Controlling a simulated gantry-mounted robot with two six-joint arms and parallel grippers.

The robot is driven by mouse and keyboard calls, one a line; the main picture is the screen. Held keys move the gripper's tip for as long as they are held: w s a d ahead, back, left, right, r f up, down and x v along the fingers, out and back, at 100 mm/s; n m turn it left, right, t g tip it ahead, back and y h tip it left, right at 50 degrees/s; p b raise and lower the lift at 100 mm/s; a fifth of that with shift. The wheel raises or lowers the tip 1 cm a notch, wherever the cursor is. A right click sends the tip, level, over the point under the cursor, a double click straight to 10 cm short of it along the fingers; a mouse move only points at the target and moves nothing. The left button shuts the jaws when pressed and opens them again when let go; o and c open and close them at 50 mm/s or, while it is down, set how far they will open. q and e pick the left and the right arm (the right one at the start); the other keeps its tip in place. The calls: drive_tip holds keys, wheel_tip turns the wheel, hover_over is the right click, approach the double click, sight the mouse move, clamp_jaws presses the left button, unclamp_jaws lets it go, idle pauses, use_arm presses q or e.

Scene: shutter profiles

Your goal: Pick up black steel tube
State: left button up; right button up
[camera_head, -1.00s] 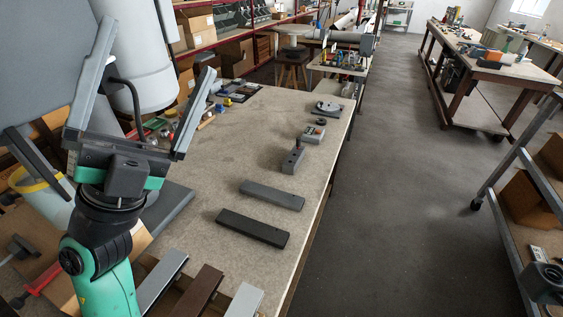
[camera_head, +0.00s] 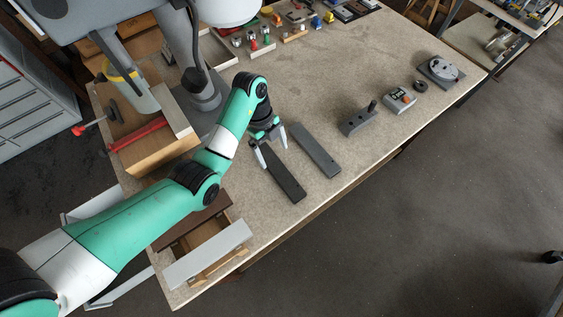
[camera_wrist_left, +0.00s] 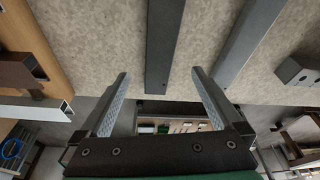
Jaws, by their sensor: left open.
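The black steel tube (camera_head: 284,180) is a long dark bar lying flat on the workbench (camera_head: 330,75), beside a parallel grey bar (camera_head: 316,150). My left gripper (camera_head: 272,158) is open above the black tube's far part, with one finger on each side of it in the head view. In the left wrist view, the tube (camera_wrist_left: 163,45) runs ahead between the open fingers of the left gripper (camera_wrist_left: 159,78), apart from both. The grey bar (camera_wrist_left: 248,40) is to its right. Part of the tube is hidden behind the gripper in the head view. My right gripper is not in view.
A grey block with a knob (camera_head: 357,120), a grey box (camera_head: 400,101) and a round fixture (camera_head: 440,70) lie to the right. Profiles over a wooden frame (camera_head: 208,255) stand at the near corner. A wooden box (camera_head: 150,145) is at left.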

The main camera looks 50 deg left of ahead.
use_arm(q)
drive_tip(key=b, duration=0.3)
hover_over(279, 170)
drive_tip(key=a, duration=0.1)
wheel_tip(279, 170, down, 4)
drive_tip(key=shift+s+a+f, duration=0.1)
drive_tip(key=shift+p, duration=0.35)
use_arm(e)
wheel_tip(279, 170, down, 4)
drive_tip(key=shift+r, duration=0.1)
use_arm(q)
drive_tip(key=b+x, duration=0.2)
drive_tip(key=x, duration=0.2)
drive_tip(key=shift+a+f+b, duration=0.2)
drive_tip(key=shift+a+b, duration=0.05)
drive_tip(key=shift+b, duration=0.15)
drive_tip(key=shift+d+f, duration=0.15)
drive_tip(key=shift+f, duration=0.15)
drive_tip(key=shift+r, duration=0.1)
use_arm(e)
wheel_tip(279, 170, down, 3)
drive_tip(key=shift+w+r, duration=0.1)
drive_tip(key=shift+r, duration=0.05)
use_arm(q)
clamp_jaws()
